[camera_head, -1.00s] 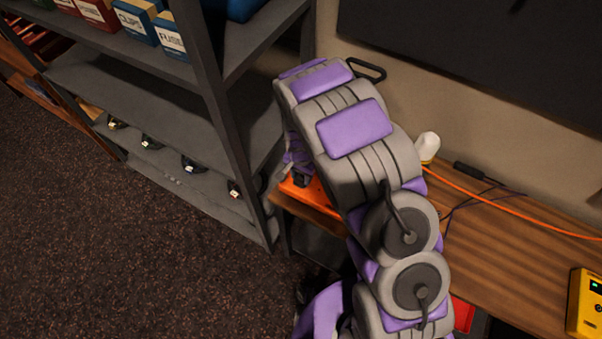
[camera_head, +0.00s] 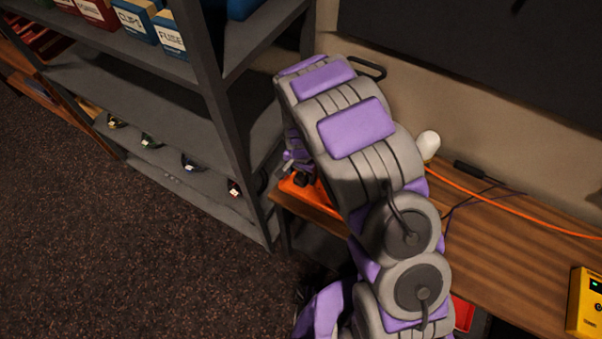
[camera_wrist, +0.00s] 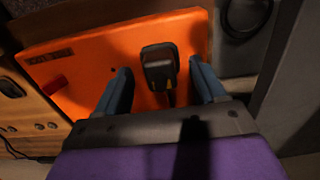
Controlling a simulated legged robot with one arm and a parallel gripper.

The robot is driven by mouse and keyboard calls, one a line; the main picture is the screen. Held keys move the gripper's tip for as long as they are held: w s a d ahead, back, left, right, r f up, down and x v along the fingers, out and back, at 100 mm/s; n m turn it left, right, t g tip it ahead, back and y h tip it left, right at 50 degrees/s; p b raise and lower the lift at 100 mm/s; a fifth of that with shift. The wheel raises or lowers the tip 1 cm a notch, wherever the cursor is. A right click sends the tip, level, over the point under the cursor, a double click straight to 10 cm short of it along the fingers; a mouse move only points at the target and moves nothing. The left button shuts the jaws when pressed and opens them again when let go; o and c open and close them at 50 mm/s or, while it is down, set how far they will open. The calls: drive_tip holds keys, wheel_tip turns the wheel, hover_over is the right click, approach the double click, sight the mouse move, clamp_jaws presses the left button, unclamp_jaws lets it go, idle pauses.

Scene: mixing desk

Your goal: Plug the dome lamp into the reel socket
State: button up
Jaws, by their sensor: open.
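An orange panel (camera_wrist: 85,65) fills the middle of the wrist view, with a small label and a dark red patch on its left. A black plug-like piece (camera_wrist: 160,62) is against the panel, with what looks like a short cord below it. I cannot tell whether it is seated in a socket. My gripper (camera_wrist: 160,72) is open, with one blue-grey finger on each side of this piece and a visible gap to each. In the head view the orange panel (camera_head: 327,204) is mostly behind my arm. A white rounded object (camera_head: 428,145), possibly the dome lamp, stands near the wall.
An orange cable (camera_head: 500,210) and a black connector with a thin cord (camera_head: 470,170) lie on the wooden desk (camera_head: 500,270). A yellow device (camera_head: 585,303) stands at right. A grey shelf (camera_head: 215,100) rises close left of my arm. A dark round part (camera_wrist: 245,15) is beside the panel.

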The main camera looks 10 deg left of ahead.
wheel_tip(320, 180, up, 16)
idle(0.4)
idle(0.3)
drive_tip(key=s+d+r+b, duration=0.2)
drive_tip(key=s+d+r, duration=0.25)
drive_tip(key=d, duration=0.25)
drive_tip(key=s+d+r+b, duration=0.1)
drive_tip(key=s+d+r, duration=0.2)
drive_tip(key=s+d, duration=0.35)
drive_tip(key=s+d+n+g+b, duration=0.1)
drive_tip(key=s+d, duration=0.3)
drive_tip(key=s, duration=0.5)
drive_tip(key=s+d+n+b, duration=0.2)
drive_tip(key=s+d, duration=0.3)
drive_tip(key=s, duration=0.4)
drive_tip(key=shift+s+r+n+g+b, duration=0.2)
drive_tip(key=shift+s+n+g+b, duration=0.15)
drive_tip(key=shift+n+g+b, duration=0.1)
